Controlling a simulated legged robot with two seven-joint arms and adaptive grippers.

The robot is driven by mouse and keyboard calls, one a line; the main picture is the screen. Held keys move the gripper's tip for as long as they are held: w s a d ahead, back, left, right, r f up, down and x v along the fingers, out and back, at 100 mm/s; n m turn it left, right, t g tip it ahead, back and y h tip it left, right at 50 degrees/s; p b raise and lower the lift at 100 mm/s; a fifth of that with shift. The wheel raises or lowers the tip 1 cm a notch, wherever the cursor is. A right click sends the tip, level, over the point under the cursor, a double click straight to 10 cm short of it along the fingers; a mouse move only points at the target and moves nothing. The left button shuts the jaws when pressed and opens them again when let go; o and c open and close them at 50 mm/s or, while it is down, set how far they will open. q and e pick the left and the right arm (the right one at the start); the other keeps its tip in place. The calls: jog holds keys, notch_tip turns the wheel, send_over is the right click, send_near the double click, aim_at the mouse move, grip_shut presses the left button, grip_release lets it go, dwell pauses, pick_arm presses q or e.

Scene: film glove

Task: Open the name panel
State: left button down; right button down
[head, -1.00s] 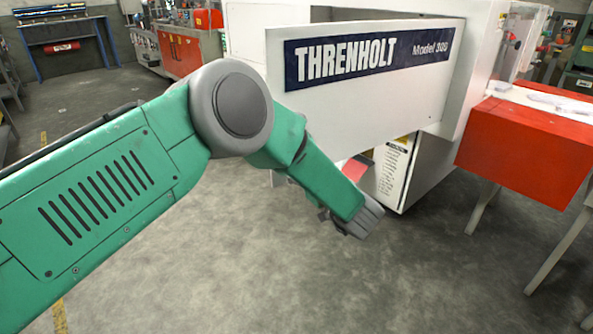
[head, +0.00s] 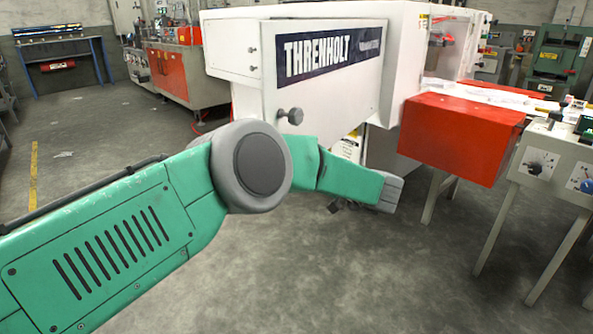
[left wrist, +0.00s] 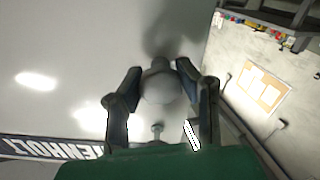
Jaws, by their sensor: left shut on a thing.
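The name panel (head: 345,95) is white with a dark blue THRENHOLT label (head: 330,52), on the front of a white machine. A grey knob (head: 290,116) sticks out near its left edge. I cannot tell how wide any gap behind the panel is. In the left wrist view the label shows at the lower left (left wrist: 38,149). There my left gripper (left wrist: 158,72) has one finger on each side of a rounded grey knob (left wrist: 158,88) and is shut on it. A smaller knob (left wrist: 156,132) lies below it. My right gripper is out of view.
A red box-shaped part (head: 460,138) juts out right of the panel. A grey control box on legs (head: 548,165) stands at the right edge. A blue-legged bench (head: 62,60) is at the far left. The floor (head: 400,285) in front is clear.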

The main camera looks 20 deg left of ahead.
pick_arm(q)
jog(key=shift+d, duration=0.25)
jog(key=c, duration=1.1)
grip_release()
jog(key=shift+d, duration=0.15)
jog(key=v, duration=0.7)
jog(key=shift+d+f, duration=0.15)
jog(key=shift+d, duration=0.1)
